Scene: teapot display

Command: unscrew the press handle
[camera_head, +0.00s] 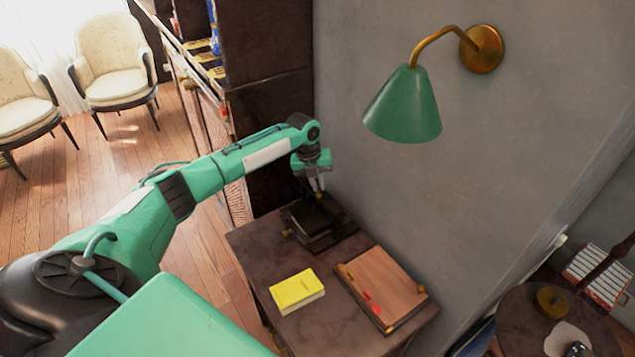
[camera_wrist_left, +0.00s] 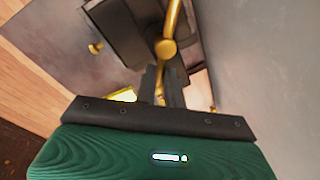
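The press (camera_head: 325,222) is a dark metal device with brass parts on the back left of the dark table. My left gripper (camera_head: 317,187) points down over the top of the press. In the left wrist view the brass press handle (camera_wrist_left: 166,48) has a round knob end and a bar. The dark fingers (camera_wrist_left: 161,88) of my left gripper are at the handle, with brass showing between them. Whether they press on it or only stand around it I cannot tell. The dark body of the press (camera_wrist_left: 120,25) is beyond. My right gripper is not in view.
On the table (camera_head: 250,240) are a yellow book (camera_head: 296,290) and a wooden board (camera_head: 388,285) with a red item on it. A grey wall rises behind, with a green lamp (camera_head: 403,105). A dark cabinet (camera_head: 265,130) stands behind my left arm.

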